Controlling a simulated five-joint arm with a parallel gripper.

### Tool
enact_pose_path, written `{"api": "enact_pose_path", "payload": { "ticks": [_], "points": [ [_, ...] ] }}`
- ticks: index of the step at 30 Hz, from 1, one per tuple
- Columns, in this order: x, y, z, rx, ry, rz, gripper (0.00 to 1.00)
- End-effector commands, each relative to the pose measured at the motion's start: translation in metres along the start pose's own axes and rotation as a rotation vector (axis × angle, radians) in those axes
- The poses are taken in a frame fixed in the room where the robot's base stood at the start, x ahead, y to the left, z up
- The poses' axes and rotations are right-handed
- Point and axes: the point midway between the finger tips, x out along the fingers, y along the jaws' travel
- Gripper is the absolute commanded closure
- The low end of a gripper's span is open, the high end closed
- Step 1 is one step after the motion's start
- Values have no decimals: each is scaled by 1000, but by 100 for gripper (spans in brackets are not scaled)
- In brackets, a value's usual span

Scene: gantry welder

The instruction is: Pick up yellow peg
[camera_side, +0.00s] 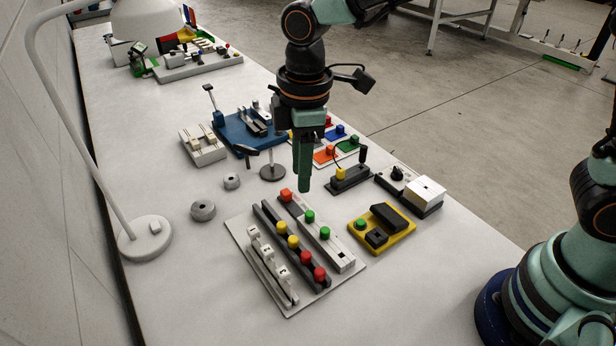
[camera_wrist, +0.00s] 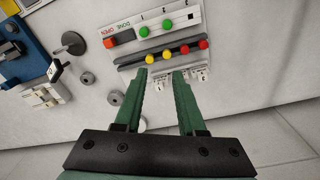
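Two yellow pegs sit side by side on a dark rail of the grey panel: one (camera_side: 281,227) nearer the red-orange block, the other (camera_side: 293,241) nearer the red pegs. In the wrist view they are the first yellow peg (camera_wrist: 150,59) and second yellow peg (camera_wrist: 167,54), just beyond the fingertips. My gripper (camera_side: 304,188) hangs above the table, past the panel's far end. Its green fingers point down and overlap in the side view. In the wrist view my gripper (camera_wrist: 163,74) is open, with nothing between the fingertips.
Red pegs (camera_side: 306,257) stand on the same rail, and green buttons (camera_side: 310,216) on the white strip beside it. A yellow box (camera_side: 399,238) lies right of the panel (camera_side: 296,311). A lamp base (camera_side: 145,239) stands left. The front table is clear.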

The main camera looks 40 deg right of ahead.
Motion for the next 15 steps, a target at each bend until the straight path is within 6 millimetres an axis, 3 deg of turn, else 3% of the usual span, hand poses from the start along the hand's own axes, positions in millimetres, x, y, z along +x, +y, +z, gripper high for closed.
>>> {"api": "enact_pose_path", "payload": {
  "ticks": [5,15],
  "points": [
    [18,-12,-19,-110,-33,-29,61],
    [66,-15,-19,-124,-40,-34,61]
  ]
}}
